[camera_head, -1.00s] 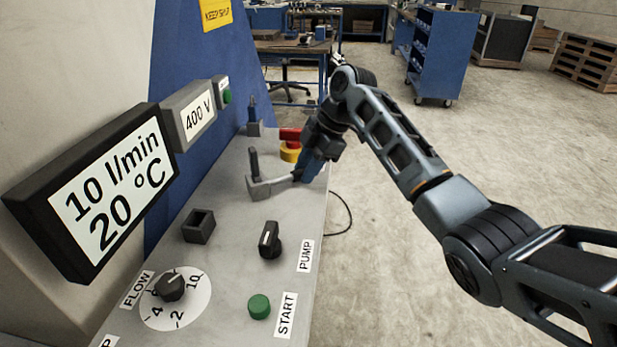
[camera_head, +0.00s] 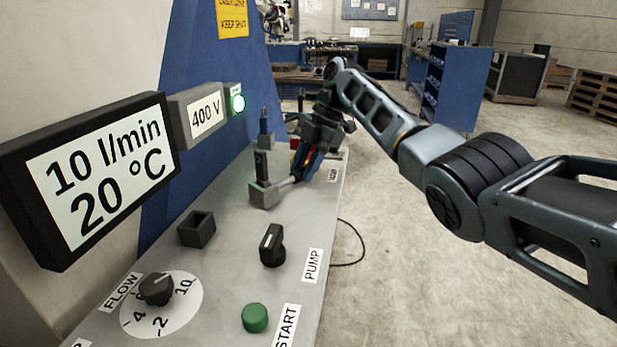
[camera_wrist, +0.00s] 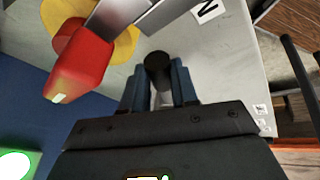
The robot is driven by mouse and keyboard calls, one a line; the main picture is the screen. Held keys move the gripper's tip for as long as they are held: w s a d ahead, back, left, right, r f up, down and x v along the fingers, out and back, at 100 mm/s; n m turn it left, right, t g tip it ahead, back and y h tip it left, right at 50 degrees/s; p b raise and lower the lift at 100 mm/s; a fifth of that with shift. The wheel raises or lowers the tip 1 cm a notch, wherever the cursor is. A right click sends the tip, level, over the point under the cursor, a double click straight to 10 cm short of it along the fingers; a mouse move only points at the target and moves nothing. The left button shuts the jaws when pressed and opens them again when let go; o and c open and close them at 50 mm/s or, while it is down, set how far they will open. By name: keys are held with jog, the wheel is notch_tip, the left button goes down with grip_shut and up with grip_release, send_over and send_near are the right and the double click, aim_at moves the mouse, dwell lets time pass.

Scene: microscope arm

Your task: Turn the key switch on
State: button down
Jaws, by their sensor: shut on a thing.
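My gripper (camera_head: 298,177) is low over the far part of the grey panel, beside a grey block with an upright dark post (camera_head: 262,172). In the wrist view, my blue fingers (camera_wrist: 158,95) are shut around a dark round piece (camera_wrist: 157,68). I cannot tell for sure whether this is the key switch. Grey metal bars (camera_wrist: 130,14) lie just beyond it. A red handle (camera_wrist: 82,66) on a yellow base (camera_wrist: 120,42) is beside the fingers, apart from them. In the head view my gripper hides most of the red handle (camera_head: 293,143).
A black PUMP knob (camera_head: 272,246), a green START button (camera_head: 255,318), a FLOW dial (camera_head: 157,289) and a small open dark box (camera_head: 197,229) sit nearer on the panel. Display boxes (camera_head: 95,180) stand along its left side. A green lamp (camera_head: 238,103) glows. Floor right is clear.

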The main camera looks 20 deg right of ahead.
jog(key=shift+w+a+n+b, duration=0.15)
jog(key=shift+w+n+b, duration=0.15)
jog(key=shift+b, duration=0.1)
dwell(0.3)
jog(key=c, duration=0.9)
grip_release()
jog(key=shift+o, duration=0.2)
jog(key=v, duration=0.8)
jog(key=shift+w+f, duration=0.1)
